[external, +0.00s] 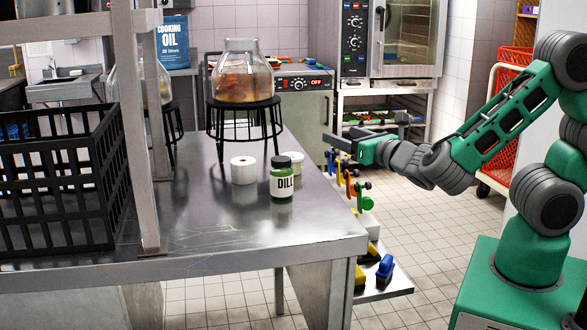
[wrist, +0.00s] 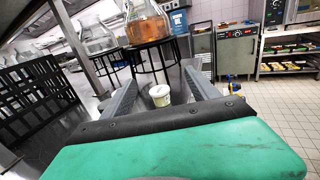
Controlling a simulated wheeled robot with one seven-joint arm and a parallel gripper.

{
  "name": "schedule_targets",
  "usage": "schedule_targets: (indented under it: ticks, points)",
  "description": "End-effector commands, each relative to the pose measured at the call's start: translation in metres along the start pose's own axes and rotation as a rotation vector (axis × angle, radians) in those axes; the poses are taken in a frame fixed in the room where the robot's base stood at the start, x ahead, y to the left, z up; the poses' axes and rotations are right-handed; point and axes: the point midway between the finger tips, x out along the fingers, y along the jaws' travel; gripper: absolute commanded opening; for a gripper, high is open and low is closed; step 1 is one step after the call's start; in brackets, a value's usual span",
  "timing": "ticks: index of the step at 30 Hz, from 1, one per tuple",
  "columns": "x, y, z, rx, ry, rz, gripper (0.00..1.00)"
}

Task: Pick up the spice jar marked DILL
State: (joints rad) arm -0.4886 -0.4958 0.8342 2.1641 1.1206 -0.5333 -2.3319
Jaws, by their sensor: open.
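The spice jar marked DILL (external: 281,178) stands upright on the steel table near its right edge in the external view. It has a dark lid, green contents and a white label. I cannot make it out in the wrist view. My gripper (external: 335,149) is to the right of the jar and farther back, just beyond the table edge, apart from the jar. In the wrist view my gripper (wrist: 161,78) has its fingers spread and nothing held between them. A small white-topped container (wrist: 160,94) shows in the gap, beyond the fingers.
A white roll (external: 243,170) stands left of the jar, and a white-lidded container (external: 295,158) is close behind it. A glass vessel (external: 242,82) sits on a black stand (external: 216,118). A black crate (external: 62,190) and a shelf post (external: 138,130) stand at left.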

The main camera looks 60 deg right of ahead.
Motion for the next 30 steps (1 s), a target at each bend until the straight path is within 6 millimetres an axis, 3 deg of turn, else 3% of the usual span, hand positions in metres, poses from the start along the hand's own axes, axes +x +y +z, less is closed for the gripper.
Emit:
schedule_targets:
  ticks: [6, 8, 14, 20, 23, 27, 30]
  points:
    - [0.0, -0.001, 0.067, 0.016, -0.002, 0.001, 0.69]
    - [0.007, 0.003, 0.047, 0.154, 0.032, 0.014, 0.69]
    - [0.024, 0.019, 0.024, 0.633, 0.12, 0.052, 0.69]
    - [0.042, 0.042, 0.007, 1.248, 0.246, 0.084, 0.69]
    - [0.051, 0.056, 0.005, 1.66, 0.347, 0.095, 0.69]
    - [0.057, 0.076, 0.017, 2.222, 0.532, 0.097, 0.69]
    - [0.056, 0.085, 0.03, 2.52, 0.67, 0.081, 0.69]
